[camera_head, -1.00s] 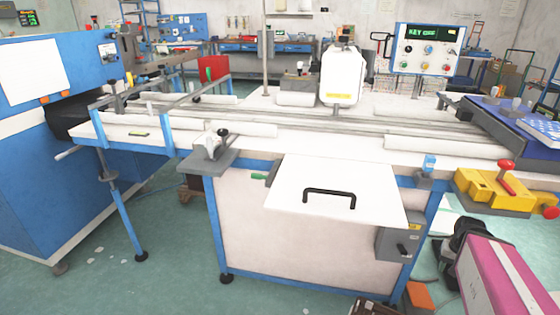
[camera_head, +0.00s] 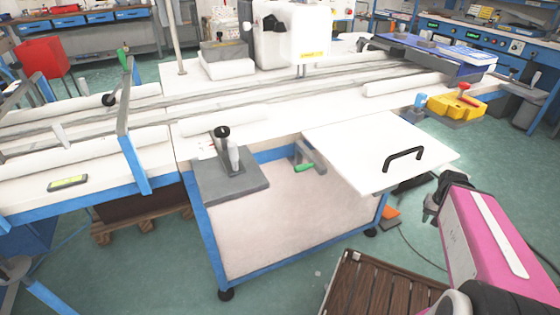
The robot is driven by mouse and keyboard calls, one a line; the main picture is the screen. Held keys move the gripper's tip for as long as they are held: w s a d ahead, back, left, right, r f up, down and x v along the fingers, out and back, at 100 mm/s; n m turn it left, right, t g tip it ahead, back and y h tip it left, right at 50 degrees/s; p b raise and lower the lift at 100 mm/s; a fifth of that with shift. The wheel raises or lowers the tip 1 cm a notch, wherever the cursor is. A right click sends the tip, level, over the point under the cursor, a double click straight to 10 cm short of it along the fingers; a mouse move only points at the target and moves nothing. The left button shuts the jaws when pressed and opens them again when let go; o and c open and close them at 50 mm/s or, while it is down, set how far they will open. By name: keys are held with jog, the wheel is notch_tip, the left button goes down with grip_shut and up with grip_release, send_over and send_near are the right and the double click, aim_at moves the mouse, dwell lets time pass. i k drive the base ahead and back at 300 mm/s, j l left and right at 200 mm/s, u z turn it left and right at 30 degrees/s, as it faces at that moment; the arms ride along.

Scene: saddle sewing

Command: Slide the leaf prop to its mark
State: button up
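The leaf is a white flat panel (camera_head: 350,148) with a black handle (camera_head: 403,157), standing out level from the front of the sewing bench. A green-handled grey metal piece (camera_head: 305,163), which may be the leaf prop, sits under the leaf's left edge against the bench front. I cannot make out a mark for it. My pink arm comes in from the lower right. Its dark end (camera_head: 434,205) is right of and below the leaf, apart from the green handle. The fingers are too small and dark to read.
A grey corner plate (camera_head: 231,183) with a black-knobbed lever juts out left of the leaf. A brown slatted platform (camera_head: 375,287) lies on the floor in front. A yellow clamp block (camera_head: 456,104) is at the bench's right end. Open green floor lies right of the leaf.

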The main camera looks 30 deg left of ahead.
aim_at(301, 149)
jog(key=k+j, duration=0.2)
jog(key=j, duration=0.2)
jog(key=k+j+u, duration=0.1)
jog(key=j, duration=0.25)
jog(key=k+j, duration=0.5)
jog(key=j, duration=0.3)
jog(key=k+j+u, duration=0.1)
jog(key=j, duration=0.3)
jog(key=k, duration=0.1)
